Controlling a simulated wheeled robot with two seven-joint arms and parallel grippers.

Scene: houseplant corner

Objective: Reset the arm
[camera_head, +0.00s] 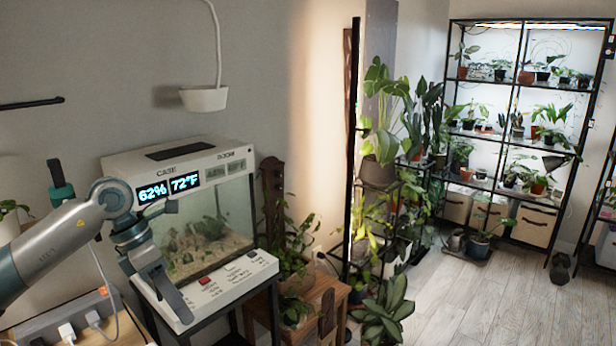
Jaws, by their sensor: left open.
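My left arm comes in from the left edge, bent at a grey and teal joint. My left gripper (172,262) is open and empty in front of the white terrarium case (128,166). One grey finger points down over the case's lower front panel. The gripper covers part of the left side of the case, and I cannot tell whether it touches it. The case's display (170,188) reads 62% and 72°F. My right gripper is not in view.
A power strip with plugs (68,328) lies at the lower left, near my arm. A white pot (204,99) hangs above the case. Potted plants and a wooden stand (322,292) are right of it. A black plant shelf (519,80) stands at the back right. The wooden floor (470,305) is open.

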